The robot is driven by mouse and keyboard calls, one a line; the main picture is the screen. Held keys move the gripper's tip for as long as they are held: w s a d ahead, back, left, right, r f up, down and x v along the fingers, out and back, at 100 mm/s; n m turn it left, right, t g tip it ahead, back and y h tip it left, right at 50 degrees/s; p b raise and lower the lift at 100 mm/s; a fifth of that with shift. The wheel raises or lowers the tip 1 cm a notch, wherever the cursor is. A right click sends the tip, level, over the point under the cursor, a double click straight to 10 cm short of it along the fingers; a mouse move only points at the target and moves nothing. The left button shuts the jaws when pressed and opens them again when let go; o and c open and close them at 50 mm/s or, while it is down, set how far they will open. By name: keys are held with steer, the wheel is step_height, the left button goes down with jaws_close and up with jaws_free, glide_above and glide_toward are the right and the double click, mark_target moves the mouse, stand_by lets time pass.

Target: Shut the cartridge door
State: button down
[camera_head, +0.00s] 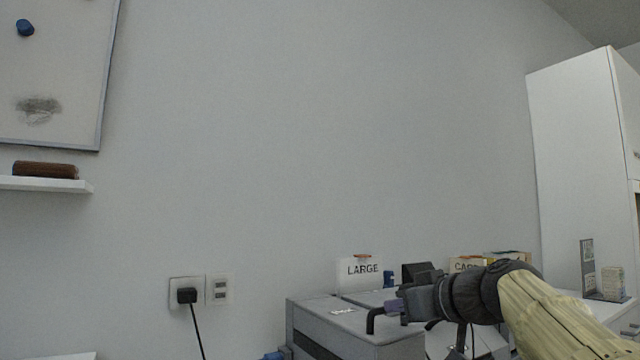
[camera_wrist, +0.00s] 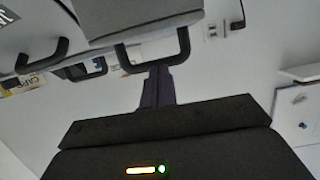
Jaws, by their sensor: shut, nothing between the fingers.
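A grey boxy machine (camera_head: 345,325) stands low in the head view, with a dark band on its left side. A black bent handle (camera_head: 371,320) shows at its right front. My gripper (camera_head: 394,305) is just right of this handle, fingers pointing left. In the wrist view, my shut fingers (camera_wrist: 157,73) reach up to a black U-shaped handle (camera_wrist: 155,58) on a grey panel (camera_wrist: 140,20), which looks like the cartridge door. I cannot tell whether fingers and handle touch. Nothing shows between the fingers. The door's hinge and how far it stands open cannot be seen.
A card marked LARGE (camera_head: 362,270) stands behind the machine, and another sign (camera_head: 467,265) is behind my arm. A black plug (camera_head: 187,295) and cable hang at the wall socket. A white cabinet (camera_head: 575,160) stands at right. The wall space above is clear.

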steer(key=shift+f, duration=0.25)
step_height(320, 180, up, 5)
steer(key=p, duration=0.3)
steer(key=s+d+p, duration=0.1)
steer(key=s+d, duration=0.4)
steer(key=s, duration=0.4)
steer(key=shift+s+d, duration=0.2)
steer(key=shift+f, duration=0.15)
